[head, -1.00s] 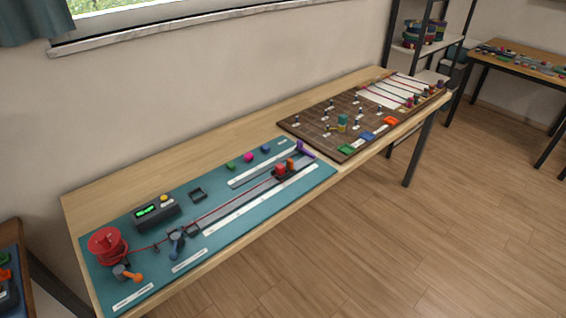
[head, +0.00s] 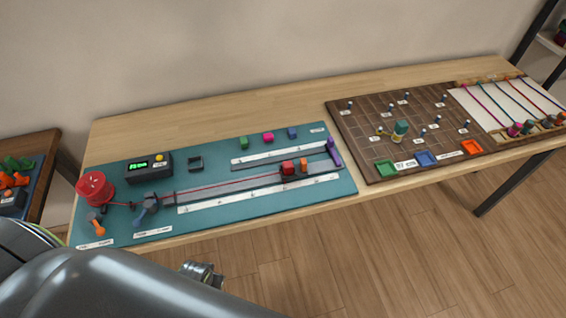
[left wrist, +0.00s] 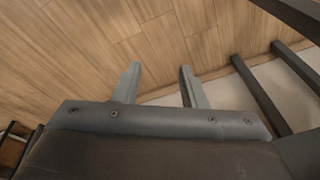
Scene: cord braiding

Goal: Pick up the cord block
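A small red block (head: 288,167) sits on the lower rail of the teal mat, at the right end of a red cord; I take it to be the cord block. The red cord (head: 225,184) runs left along the rail toward the red spool (head: 95,188). My left gripper (left wrist: 159,68) is open and empty in the left wrist view, with only floor and dark table legs beyond its fingers. In the head view my left arm fills the bottom left, well short of the block. My right gripper is not in view.
The teal mat (head: 255,205) also holds a device with a green display (head: 150,166), a blue-grey clamp handle (head: 146,208), an orange-handled crank (head: 96,224) and a purple lever (head: 333,152). Green, pink and blue cubes sit behind the rails. A brown pegboard (head: 365,150) lies to the right.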

